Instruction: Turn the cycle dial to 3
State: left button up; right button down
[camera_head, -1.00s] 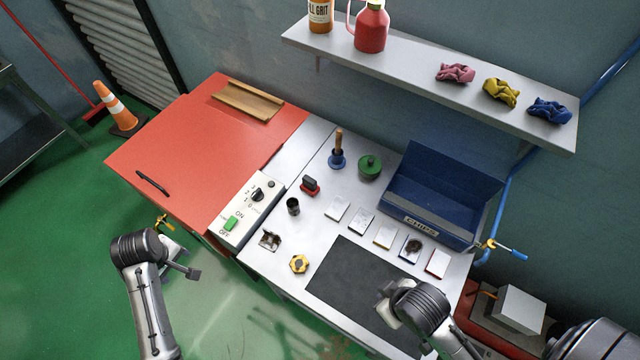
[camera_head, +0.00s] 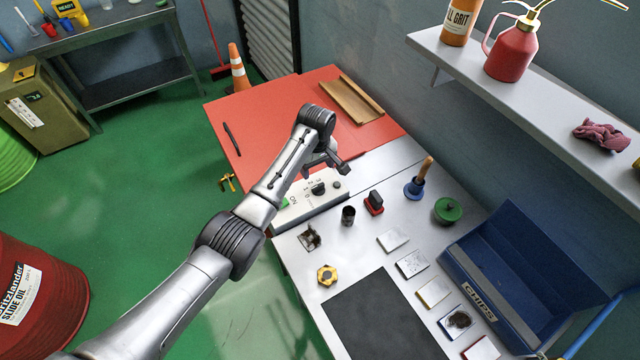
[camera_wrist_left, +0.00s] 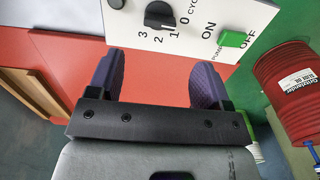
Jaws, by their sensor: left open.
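The cycle dial is a black knob (camera_head: 318,188) on the white control box (camera_head: 300,212). In the left wrist view the dial (camera_wrist_left: 160,14) shows near the top edge, with the figures 0, 1, 2 and 3 around it. Which figure it points at is not clear to me. My left gripper (camera_head: 327,165) is above the box, close to the dial. In the left wrist view its two purple-grey fingers (camera_wrist_left: 157,78) are apart with nothing between them, and the dial lies ahead of the gap, apart from them. My right gripper is out of view.
A green ON/OFF button (camera_wrist_left: 233,39) sits on the same box, beside the dial. A black cup (camera_head: 348,215) and a red-and-black item (camera_head: 374,202) stand close to the box's right end. The red cover (camera_head: 265,125) lies behind my arm.

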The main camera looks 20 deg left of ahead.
aim_at(318, 188)
pick_arm(q)
notch_tip(318, 188, down, 8)
jog(key=shift+f+b, duration=0.25)
jog(key=shift+b, duration=0.65)
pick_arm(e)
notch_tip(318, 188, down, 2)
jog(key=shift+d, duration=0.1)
pick_arm(q)
jog(key=c, duration=0.9)
